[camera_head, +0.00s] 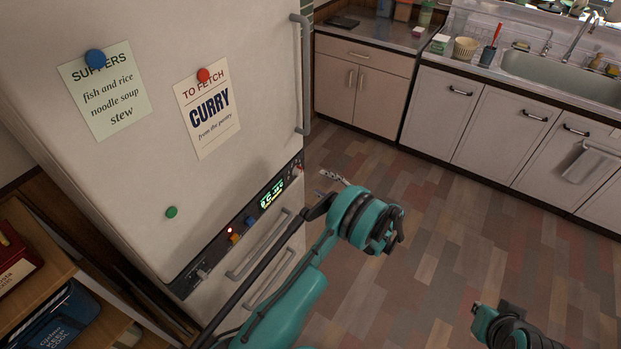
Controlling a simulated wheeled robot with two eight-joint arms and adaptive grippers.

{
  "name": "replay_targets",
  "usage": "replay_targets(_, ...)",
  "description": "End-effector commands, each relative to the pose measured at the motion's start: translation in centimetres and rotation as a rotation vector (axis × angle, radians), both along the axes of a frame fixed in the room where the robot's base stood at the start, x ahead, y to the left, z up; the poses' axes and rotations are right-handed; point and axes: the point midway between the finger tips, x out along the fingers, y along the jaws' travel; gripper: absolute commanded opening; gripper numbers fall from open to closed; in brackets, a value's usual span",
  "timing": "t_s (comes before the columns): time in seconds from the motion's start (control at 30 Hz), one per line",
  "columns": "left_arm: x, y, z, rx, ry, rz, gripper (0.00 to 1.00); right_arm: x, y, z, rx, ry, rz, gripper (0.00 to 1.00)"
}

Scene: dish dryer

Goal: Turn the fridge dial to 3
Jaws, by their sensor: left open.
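The white fridge (140,170) stands at the left. A dark control panel (214,254) runs along it, with a lit green display (271,194), a red light (230,230), and small orange (235,239) and blue (250,221) parts. Small pale parts show near both panel ends; I cannot tell which is the dial, nor read its setting. My left gripper (331,176) is open, with its grey fingers just right of the panel's upper end, apparently empty. My teal left wrist is below and right of it. My right arm shows at the bottom right; its gripper is out of view.
Bar handles (260,245) stick out below the panel, and a long upright handle (304,75) lines the fridge's right edge. Notes and round magnets are on the door. Cabinets and a sink (565,75) stand behind open floor.

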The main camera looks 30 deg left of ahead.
Motion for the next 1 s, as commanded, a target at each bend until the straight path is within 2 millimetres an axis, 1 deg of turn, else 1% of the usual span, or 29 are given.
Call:
replay_targets(0.03, 0.0, -1.0, 0.0, 0.0, 0.0, -0.004, 0.52, 0.0, 0.0, 0.0, 0.0, 0.0, 0.0, 0.0)
replay_targets(0.1, -0.1, -1.9, 0.0, 0.0, 0.0, -0.002, 0.52, 0.0, 0.0, 0.0, 0.0, 0.0, 0.0, 0.0)
replay_targets(0.2, -0.2, -2.8, 0.0, 0.0, 0.0, -0.001, 0.52, 0.0, 0.0, 0.0, 0.0, 0.0, 0.0, 0.0)
replay_targets(0.3, -0.3, -3.2, 0.0, 0.0, 0.0, 0.0, 0.52, 0.0, 0.0, 0.0, 0.0, 0.0, 0.0, 0.0)
replay_targets(0.83, -0.2, -3.2, 0.2, -0.004, -0.001, -0.001, 0.52, 0.0, 0.0, 0.0, 0.0, 0.0, 0.0, 0.0)
replay_targets(0.93, 0.2, -2.9, 1.3, -0.038, -0.003, -0.013, 0.52, 0.0, 0.0, 0.0, 0.0, 0.0, 0.0, 0.0)
replay_targets(1.0, 0.5, -2.5, 2.8, -0.088, -0.009, -0.027, 0.52, 0.0, 0.0, 0.0, 0.0, 0.0, 0.0, 0.0)
